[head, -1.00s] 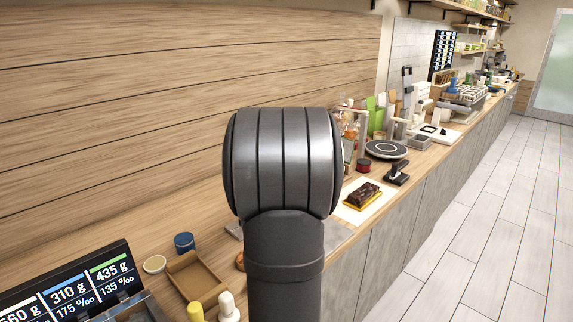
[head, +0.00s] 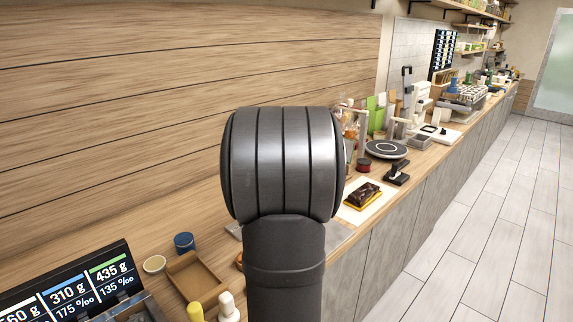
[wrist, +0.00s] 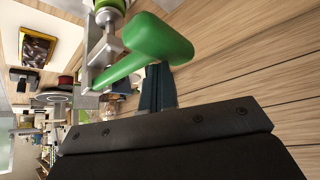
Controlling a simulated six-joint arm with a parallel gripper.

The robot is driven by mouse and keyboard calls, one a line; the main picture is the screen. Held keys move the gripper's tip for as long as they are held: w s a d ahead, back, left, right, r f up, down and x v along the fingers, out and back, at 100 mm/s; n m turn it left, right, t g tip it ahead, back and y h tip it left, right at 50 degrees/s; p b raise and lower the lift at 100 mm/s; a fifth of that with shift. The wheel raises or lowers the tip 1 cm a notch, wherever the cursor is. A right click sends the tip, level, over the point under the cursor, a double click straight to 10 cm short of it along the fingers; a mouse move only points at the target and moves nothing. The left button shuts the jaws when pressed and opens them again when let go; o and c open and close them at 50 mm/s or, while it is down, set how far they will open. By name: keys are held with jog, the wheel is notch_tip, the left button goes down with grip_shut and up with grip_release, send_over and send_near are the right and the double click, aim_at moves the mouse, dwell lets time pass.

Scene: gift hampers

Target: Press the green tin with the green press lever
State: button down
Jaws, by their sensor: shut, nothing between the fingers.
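The green press lever (wrist: 135,55) shows in the wrist view as a green bar with a thick rounded cross-grip, joined to a grey metal press frame (wrist: 97,45). My gripper (wrist: 156,72) is shut and empty, its dark fingers partly behind the lever's grip; I cannot tell whether they touch it. A green round thing (wrist: 112,4), perhaps the green tin, is cut off by the top edge beside the metal parts. In the head view my own arm hides the gripper, and I cannot make out the press there.
In the head view, a brown tray (head: 196,275), a blue tin (head: 184,242) and a display (head: 75,290) are at the lower left. A dark wrapped box (head: 363,194) lies on a white board right of my arm. A round scale (head: 386,149) stands farther along. The wood-slat wall is behind.

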jog(key=shift+r, duration=3.1)
notch_tip(320, 180, up, 4)
jog(key=shift+f, duration=0.15)
jog(key=shift+f, duration=2.2)
